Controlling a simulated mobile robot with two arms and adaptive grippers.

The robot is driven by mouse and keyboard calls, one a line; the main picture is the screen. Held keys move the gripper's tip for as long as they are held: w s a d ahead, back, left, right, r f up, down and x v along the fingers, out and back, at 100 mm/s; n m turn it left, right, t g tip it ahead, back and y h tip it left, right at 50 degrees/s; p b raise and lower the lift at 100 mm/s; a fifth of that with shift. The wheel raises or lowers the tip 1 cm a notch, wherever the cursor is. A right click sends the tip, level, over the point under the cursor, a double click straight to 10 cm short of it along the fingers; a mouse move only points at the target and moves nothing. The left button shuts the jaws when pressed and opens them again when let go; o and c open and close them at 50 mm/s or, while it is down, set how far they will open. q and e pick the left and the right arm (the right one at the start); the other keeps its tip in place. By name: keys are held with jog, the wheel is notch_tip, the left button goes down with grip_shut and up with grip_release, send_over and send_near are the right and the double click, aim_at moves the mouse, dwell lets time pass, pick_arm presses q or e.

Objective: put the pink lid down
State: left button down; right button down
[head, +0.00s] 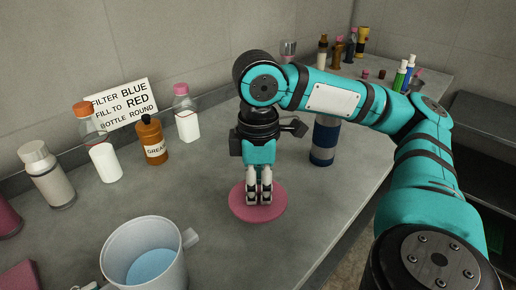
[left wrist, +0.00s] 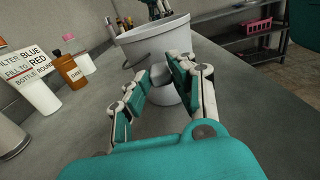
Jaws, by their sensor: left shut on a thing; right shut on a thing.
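The pink lid (head: 257,213) is a flat round disc in the middle of the bench in the head view. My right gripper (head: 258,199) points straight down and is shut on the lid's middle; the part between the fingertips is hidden. The lid lies level at or close to the bench top; I cannot tell whether it touches. My left gripper (left wrist: 163,97) is shut on a pale grip on the near side of a white bucket (left wrist: 155,42). In the head view the bucket (head: 171,258) is open and holds blue liquid.
Bench right of the lid is clear.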

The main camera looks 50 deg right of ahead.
aim_at(258, 205)
jog(key=shift+f, duration=2.5)
jog(key=shift+f, duration=0.1)
jog(key=c, duration=1.1)
grip_release()
jog(key=shift+c, duration=0.2)
notch_tip(258, 205, up, 12)
jog(key=shift+r, duration=0.15)
pick_arm(q)
jog(key=c, duration=1)
grip_release()
jog(key=shift+c, duration=0.2)
